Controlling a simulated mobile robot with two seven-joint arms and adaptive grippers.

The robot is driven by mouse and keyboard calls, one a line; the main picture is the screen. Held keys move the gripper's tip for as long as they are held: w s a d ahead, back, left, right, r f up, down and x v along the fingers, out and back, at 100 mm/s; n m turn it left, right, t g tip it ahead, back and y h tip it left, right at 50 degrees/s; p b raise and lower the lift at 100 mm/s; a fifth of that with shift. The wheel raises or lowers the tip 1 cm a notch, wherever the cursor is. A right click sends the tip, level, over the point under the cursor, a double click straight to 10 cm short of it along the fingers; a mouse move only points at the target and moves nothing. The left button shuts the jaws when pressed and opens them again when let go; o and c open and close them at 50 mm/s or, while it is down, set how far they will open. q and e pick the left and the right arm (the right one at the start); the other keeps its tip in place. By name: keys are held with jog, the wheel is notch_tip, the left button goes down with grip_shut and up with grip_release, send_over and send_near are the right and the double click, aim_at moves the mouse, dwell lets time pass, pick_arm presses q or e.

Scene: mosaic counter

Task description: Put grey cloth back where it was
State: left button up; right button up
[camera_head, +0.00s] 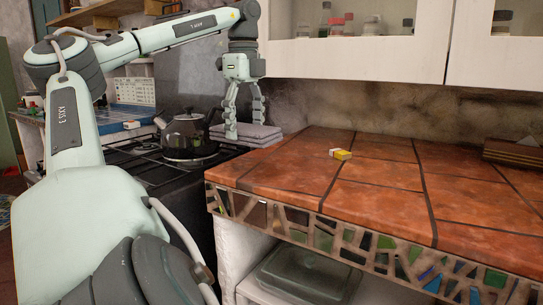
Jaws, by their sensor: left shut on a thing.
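The grey cloth (262,134) is a folded, layered stack by the stove's right side, near the back left corner of the tiled counter. My left gripper (245,124) points straight down over it from above. Its fingers are shut on the cloth, with one fingertip reaching down at the cloth's left part. Whether the cloth rests on the surface below or is slightly lifted, I cannot tell. The cloth's underside and far edge are hidden. My right gripper is not in view.
A dark kettle (184,134) stands on the stove (145,160) just left of the cloth. A small yellow and white box (340,154) lies on the tiled counter (385,180), which is mostly clear. A brown stack (512,153) sits far right. White cabinets (350,58) hang above.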

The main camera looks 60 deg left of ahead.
pick_arm(q)
jog(key=p, duration=0.2)
send_over(271, 169)
notch_tip(271, 169, down, 4)
jog(key=shift+d+r, duration=0.1)
notch_tip(271, 169, down, 3)
jog(key=shift+f+b, duration=0.15)
jog(key=shift+b, duration=0.4)
jog(key=shift+f, duration=0.4)
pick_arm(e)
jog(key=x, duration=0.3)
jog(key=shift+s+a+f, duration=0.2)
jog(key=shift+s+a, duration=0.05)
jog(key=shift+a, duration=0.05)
pick_arm(q)
jog(key=shift+f, duration=0.2)
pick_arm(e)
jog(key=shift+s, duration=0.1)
pick_arm(q)
jog(key=o, duration=1.3)
jog(key=shift+c, duration=0.2)
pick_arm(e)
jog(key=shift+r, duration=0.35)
pick_arm(q)
jog(key=shift+r, duration=0.1)
